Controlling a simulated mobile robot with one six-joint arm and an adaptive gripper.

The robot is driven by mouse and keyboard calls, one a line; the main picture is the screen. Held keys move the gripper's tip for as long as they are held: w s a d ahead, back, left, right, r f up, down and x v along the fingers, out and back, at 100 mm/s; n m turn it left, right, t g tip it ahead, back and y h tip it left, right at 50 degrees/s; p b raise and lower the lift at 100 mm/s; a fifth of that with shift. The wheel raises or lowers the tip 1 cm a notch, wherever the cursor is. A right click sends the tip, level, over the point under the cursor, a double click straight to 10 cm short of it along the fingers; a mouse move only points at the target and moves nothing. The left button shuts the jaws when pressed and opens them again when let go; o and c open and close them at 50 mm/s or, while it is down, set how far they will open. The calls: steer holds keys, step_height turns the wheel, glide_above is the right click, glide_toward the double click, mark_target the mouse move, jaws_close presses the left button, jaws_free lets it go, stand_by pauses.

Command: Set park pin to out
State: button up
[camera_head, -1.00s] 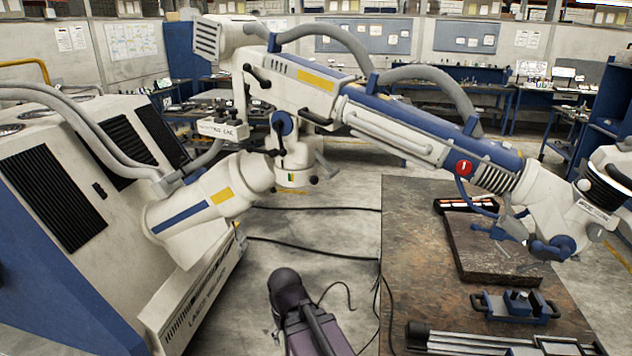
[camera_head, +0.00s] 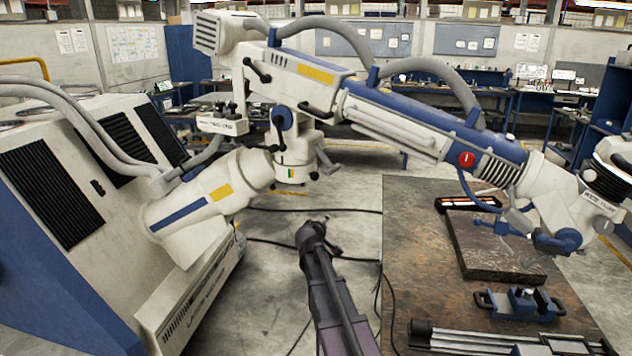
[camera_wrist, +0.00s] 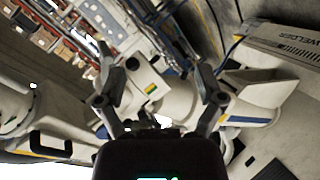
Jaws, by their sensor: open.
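The large white and blue jointed arm (camera_head: 400,115) spans the head view. I cannot tell for certain which part is the park pin. Below its joint housing (camera_head: 291,172), with a green and yellow mark, a grey lever with a black knob (camera_head: 313,175) sticks out at the right. Black handles (camera_head: 257,70) show further up. In the wrist view my gripper (camera_wrist: 154,62) is open and empty, its fingers spread wide. The marked white housing (camera_wrist: 165,95) lies beyond and between the fingers, apparently apart from them. In the head view my dark arm rises at the bottom centre; its fingers cannot be made out.
A white cabinet (camera_head: 60,180) with black vents stands at the left. A brown worktable (camera_head: 415,265) at the right bears a dark slab (camera_head: 495,250) and a blue clamp fixture (camera_head: 518,303). Cables lie on the floor.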

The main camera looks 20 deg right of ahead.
mark_target(315, 177)
steer(key=w+d+r+n+t+y+b, duration=0.1)
steer(key=w+d+r+n+t+y, duration=0.1)
steer(key=w+n, duration=0.4)
steer(key=w+d+r+n+t+y+b, duration=0.1)
steer(key=w+d+n+t, duration=0.3)
steer(key=w, duration=0.4)
steer(key=shift+d+r+n+t+y+b, duration=0.3)
steer(key=shift+r+n+t+y, duration=0.3)
steer(key=shift+r+n, duration=0.3)
steer(key=shift+s, duration=0.1)
steer(key=w+d, duration=0.1)
steer(key=w, duration=0.8)
steer(key=w+d, duration=0.1)
steer(key=w, duration=0.3)
steer(key=shift+w+d+r, duration=0.15)
steer(key=shift+w+d, duration=0.15)
